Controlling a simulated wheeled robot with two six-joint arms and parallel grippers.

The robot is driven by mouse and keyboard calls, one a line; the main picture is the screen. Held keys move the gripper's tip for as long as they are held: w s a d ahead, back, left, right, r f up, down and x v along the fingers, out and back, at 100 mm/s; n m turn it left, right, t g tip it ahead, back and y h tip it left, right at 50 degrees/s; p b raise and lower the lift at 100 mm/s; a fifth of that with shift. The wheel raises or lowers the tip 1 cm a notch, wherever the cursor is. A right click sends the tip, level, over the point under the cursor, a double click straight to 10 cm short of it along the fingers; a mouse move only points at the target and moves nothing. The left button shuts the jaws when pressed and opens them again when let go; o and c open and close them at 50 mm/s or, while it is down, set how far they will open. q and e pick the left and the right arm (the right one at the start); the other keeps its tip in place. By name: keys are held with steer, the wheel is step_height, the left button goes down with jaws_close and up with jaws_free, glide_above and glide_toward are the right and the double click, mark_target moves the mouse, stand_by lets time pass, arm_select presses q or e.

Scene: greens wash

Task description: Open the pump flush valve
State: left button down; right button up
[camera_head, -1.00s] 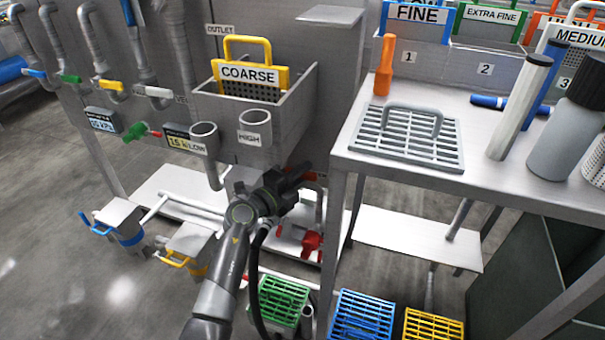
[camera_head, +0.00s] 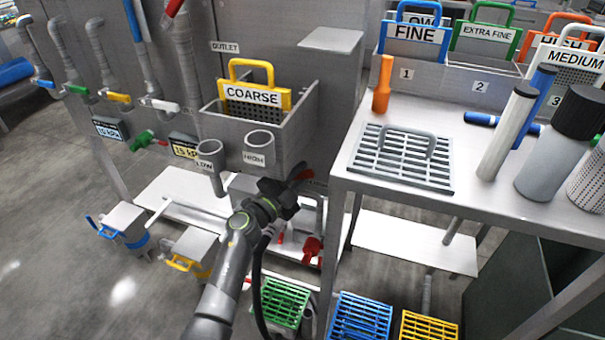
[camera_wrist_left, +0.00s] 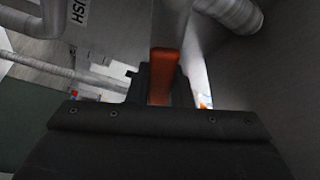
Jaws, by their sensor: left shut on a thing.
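An orange-red valve handle (camera_wrist_left: 163,75) stands between the fingers of my left gripper (camera_wrist_left: 158,85) in the left wrist view. The gripper is shut on it. A pipe label ending in "USH" (camera_wrist_left: 80,10) shows at the upper left there. In the head view, my left gripper (camera_head: 292,188) is low beside the sink stand, below the "HIGH" cup, and a small red part of the handle (camera_head: 301,173) shows at its tip. The valve body is mostly hidden behind the gripper. My right gripper is not in view.
The metal work table (camera_head: 345,165) with a grey grate (camera_head: 400,165) stands close on the right. The sink basin (camera_head: 285,115) is above the gripper. A red valve part (camera_head: 312,250) sits below it. Green, blue and yellow baskets (camera_head: 285,300) stand on the floor.

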arm_select(q)
steer(key=shift+a+r+n+t+p, duration=0.35)
steer(key=shift+r+n, duration=0.2)
steer(key=shift+n, duration=0.45)
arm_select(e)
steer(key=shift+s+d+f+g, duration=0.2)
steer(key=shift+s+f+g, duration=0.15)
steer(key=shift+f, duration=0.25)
arm_select(q)
steer(key=c, duration=1.3)
jaws_free()
steer(key=shift+w, duration=0.1)
steer(key=shift+a, duration=0.1)
steer(key=p+v, duration=0.2)
steer(key=v, duration=1.5)
steer(key=shift+s+p, duration=0.25)
steer(key=shift+p, duration=0.15)
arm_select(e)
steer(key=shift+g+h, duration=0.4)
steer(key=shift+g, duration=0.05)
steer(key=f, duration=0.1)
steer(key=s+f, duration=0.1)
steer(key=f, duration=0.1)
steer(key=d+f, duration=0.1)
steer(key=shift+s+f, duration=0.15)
